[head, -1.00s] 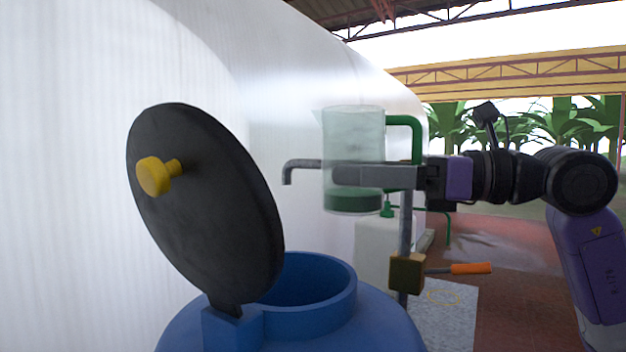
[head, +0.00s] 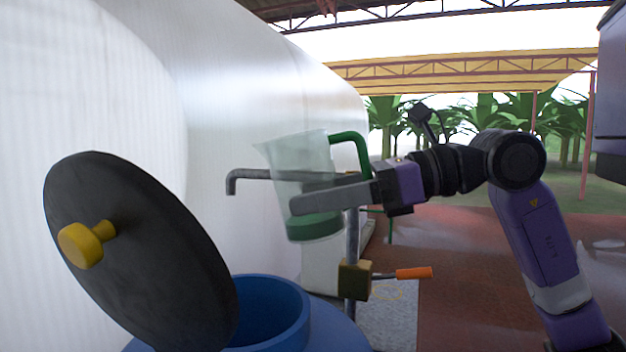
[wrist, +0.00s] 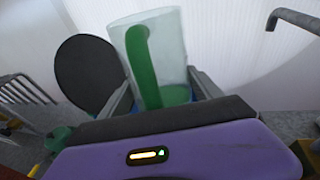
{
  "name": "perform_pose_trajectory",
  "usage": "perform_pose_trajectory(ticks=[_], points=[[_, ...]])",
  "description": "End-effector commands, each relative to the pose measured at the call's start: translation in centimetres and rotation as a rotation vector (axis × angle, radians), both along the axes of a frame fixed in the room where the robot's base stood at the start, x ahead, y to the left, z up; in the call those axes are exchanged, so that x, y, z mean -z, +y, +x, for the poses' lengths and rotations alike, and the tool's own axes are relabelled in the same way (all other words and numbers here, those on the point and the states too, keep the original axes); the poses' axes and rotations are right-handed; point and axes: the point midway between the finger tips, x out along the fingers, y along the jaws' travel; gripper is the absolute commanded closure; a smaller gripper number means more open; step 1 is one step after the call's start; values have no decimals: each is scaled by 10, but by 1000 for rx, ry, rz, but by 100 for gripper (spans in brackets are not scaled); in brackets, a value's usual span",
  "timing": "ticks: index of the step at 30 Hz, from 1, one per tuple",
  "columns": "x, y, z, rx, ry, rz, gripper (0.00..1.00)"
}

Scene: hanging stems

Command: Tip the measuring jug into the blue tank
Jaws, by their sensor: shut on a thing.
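The jug also fills the middle of the wrist view (wrist: 170,50). The blue tank (head: 305,312) stands at the bottom, its round mouth open. Its black lid (head: 140,250) with a yellow knob (head: 80,243) is swung up on the left.
A grey pipe spout (head: 245,175) reaches out behind the jug, on an upright post (head: 352,235). A valve with an orange handle (head: 413,273) sits low on the post. A large white tank wall (head: 220,90) fills the left. Red floor (head: 460,260) lies open on the right.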

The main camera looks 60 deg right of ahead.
Motion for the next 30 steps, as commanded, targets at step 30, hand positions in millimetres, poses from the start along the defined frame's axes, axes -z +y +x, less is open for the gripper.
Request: perform_pose_trajectory(ticks=[30], points=[[-20,-7,-16,1,305,-138,77]])
